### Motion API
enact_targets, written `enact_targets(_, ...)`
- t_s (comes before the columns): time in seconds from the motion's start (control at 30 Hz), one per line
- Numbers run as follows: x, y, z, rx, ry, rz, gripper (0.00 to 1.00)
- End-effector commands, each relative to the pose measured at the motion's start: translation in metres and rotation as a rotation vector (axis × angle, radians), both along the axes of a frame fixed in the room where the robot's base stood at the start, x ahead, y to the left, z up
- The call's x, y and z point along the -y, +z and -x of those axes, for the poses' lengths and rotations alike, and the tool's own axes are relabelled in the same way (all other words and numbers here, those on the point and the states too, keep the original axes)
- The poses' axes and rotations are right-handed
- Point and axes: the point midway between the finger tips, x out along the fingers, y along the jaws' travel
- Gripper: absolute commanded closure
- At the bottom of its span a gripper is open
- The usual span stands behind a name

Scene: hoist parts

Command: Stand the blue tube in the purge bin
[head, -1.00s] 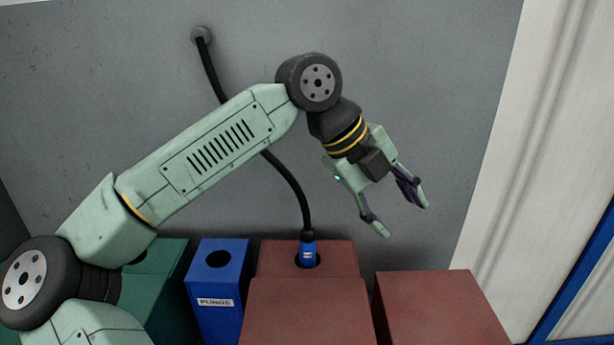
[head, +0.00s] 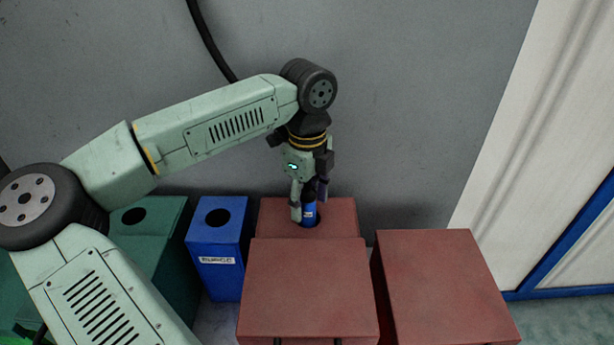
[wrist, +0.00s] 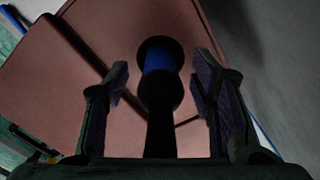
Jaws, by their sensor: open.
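There is a gap on both sides. The purge bin (head: 216,266) is the blue box with a white label and a round hole on top, left of the red box.
A green bin (head: 165,220) with a round hole stands left of the purge bin, partly behind my arm. Red boxes stand in front (head: 308,285) and at the right (head: 440,280). The grey wall (head: 420,100) is close behind. A white door is at the right.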

Motion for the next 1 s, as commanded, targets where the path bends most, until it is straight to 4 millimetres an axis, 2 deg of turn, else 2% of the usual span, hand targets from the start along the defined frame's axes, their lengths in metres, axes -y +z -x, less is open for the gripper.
enact_targets(0.2, 0.0, -0.017, 0.0, 0.0, 0.0, 0.0, 0.49)
enact_targets(0.5, 0.0, -0.019, 0.0, 0.0, 0.0, 0.001, 0.49)
enact_targets(1.0, 0.0, -0.019, 0.0, 0.001, -0.001, 0.001, 0.82)
